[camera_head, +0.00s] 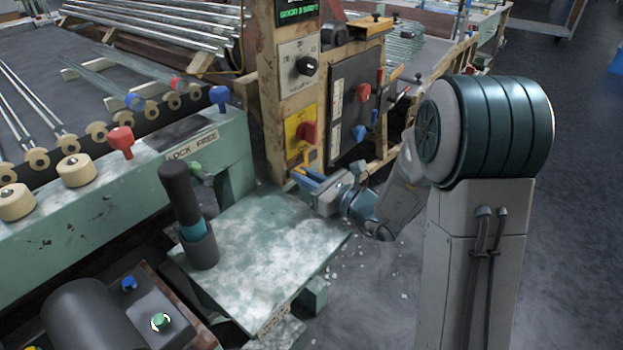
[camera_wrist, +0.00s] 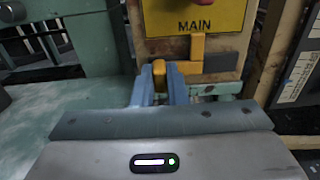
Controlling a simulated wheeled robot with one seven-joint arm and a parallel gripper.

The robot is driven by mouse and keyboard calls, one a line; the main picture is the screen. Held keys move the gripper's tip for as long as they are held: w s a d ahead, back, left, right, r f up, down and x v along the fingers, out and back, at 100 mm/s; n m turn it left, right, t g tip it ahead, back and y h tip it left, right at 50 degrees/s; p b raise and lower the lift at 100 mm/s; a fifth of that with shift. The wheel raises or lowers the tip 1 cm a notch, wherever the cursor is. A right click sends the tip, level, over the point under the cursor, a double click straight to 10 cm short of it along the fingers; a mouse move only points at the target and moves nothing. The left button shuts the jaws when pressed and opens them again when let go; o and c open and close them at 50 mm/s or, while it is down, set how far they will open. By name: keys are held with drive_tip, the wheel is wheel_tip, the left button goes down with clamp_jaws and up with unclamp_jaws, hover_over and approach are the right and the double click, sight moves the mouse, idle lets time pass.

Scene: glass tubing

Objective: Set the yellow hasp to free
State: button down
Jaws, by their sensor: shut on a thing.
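My gripper (camera_head: 304,180) is low at the front of the wooden post, below the yellow panel (camera_head: 301,134) with the red knob. In the wrist view its two blue fingers (camera_wrist: 160,75) are closed on a small yellow piece (camera_wrist: 159,67), which I take as the yellow hasp. A yellow bracket-like part (camera_wrist: 191,48) stands just right of it, below the panel marked MAIN (camera_wrist: 195,20). The fingers hide part of the held piece. A LOCK FREE label (camera_head: 192,146) is on the green machine at left.
A black panel (camera_head: 355,105) with red and blue knobs is to the right of the post. Red (camera_head: 121,140) and blue (camera_head: 219,97) knobs top the green machine.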

drive_tip(key=shift+s+a+f, duration=0.1)
drive_tip(key=c, duration=1.4)
unclamp_jaws()
drive_tip(key=shift+s+a, duration=0.1)
drive_tip(key=shift+c, duration=0.2)
drive_tip(key=p+v, duration=0.2)
drive_tip(key=v, duration=1.2)
